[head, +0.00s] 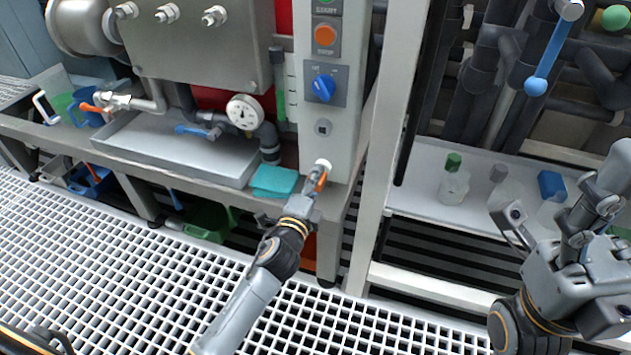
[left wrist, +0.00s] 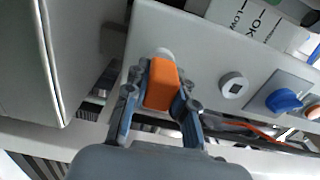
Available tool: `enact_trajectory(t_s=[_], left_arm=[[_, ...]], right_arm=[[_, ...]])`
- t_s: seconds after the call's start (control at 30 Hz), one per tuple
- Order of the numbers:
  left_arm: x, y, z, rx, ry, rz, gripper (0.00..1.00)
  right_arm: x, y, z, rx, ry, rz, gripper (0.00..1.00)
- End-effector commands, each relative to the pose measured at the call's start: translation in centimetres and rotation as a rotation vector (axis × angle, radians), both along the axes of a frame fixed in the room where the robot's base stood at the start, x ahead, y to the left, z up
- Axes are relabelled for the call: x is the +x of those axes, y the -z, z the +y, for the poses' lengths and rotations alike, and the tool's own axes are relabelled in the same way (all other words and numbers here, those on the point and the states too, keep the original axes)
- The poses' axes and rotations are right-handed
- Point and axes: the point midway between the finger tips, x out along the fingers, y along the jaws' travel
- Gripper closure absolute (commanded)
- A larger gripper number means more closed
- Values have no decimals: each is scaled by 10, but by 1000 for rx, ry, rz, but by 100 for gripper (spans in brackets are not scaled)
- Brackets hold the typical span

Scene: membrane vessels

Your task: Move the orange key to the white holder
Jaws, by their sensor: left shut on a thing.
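The orange key (head: 321,181) is between the fingers of my left gripper (head: 316,184), low on the front of the grey control panel. In the left wrist view the key (left wrist: 162,84) is a bright orange block, with my left gripper's fingers (left wrist: 160,103) closed on both its sides. The white holder (head: 323,163) is a small round piece on the panel, directly beyond the key's tip. The holder (left wrist: 162,53) is partly hidden behind the key in the wrist view, so I cannot tell whether they touch. My right arm (head: 570,270) is at the right; its finger opening is unclear.
Above the holder is a round socket with a square hole (head: 323,127), then a blue knob (head: 324,87) and an orange button (head: 325,35). A teal cloth (head: 273,181) lies left of the panel. A white upright post (head: 385,150) stands just right of it.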

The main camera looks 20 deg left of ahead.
Motion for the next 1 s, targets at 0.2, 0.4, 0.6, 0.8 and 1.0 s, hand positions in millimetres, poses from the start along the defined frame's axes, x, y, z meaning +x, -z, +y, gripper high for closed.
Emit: enact_trajectory(t_s=[0.2, 0.4, 0.6, 0.8, 1.0], left_arm=[[5, -1, 0, -1, 0, -1, 100], [4, 0, 0, -1, 0, -1, 48], [4, 0, 0, -1, 0, 0, 48], [-8, 1, 0, -1, 1, 1, 48], [-48, 2, 1, -1, 0, 3, 48]], right_arm=[[0, 0, 0, -1, 0, -1, 36], [1, 0, 0, -1, 0, 0, 36], [1, 0, 0, -1, 1, 0, 36], [1, 0, 0, -1, 1, -1, 36], [1, 0, 0, 0, 1, -1, 36]])
